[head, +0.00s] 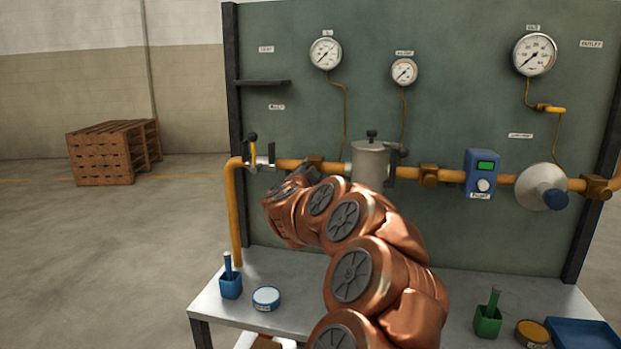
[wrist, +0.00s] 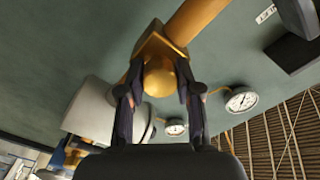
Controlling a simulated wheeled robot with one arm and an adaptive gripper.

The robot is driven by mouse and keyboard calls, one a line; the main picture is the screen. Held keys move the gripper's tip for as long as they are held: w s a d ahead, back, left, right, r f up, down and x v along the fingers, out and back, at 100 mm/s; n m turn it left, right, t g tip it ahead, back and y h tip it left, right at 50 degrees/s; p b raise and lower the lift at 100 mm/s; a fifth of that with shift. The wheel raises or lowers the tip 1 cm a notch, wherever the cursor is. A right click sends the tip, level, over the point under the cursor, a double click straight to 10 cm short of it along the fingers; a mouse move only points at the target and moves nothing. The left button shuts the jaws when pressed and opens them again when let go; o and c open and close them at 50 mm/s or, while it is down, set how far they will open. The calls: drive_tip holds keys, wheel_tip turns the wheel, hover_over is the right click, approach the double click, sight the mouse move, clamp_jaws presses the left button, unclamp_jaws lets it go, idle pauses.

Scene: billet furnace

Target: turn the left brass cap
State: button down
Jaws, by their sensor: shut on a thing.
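The left brass cap (wrist: 159,78) is a rounded golden knob on a square brass fitting (wrist: 155,45) of the yellow pipe. My gripper (wrist: 160,92) has one dark finger on each side of the cap and is shut on it in the wrist view. In the head view the top of the brass fitting (head: 315,161) shows on the pipe, just left of the grey canister. My copper arm hides the cap and most of the gripper there. Another brass fitting (head: 429,174) is on the pipe right of the canister.
The grey canister (head: 370,164) stands close to the right of my gripper. A lever valve (head: 252,152) is to the left. A blue meter (head: 481,172) and a round grey housing (head: 540,187) are farther right. The bench (head: 270,318) carries brush pots and tins.

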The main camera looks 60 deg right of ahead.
drive_tip(key=shift+m, duration=0.5)
drive_tip(key=c, duration=0.8)
unclamp_jaws()
drive_tip(key=shift+o, duration=0.2)
drive_tip(key=v, duration=1.2)
drive_tip(key=shift+s, duration=0.1)
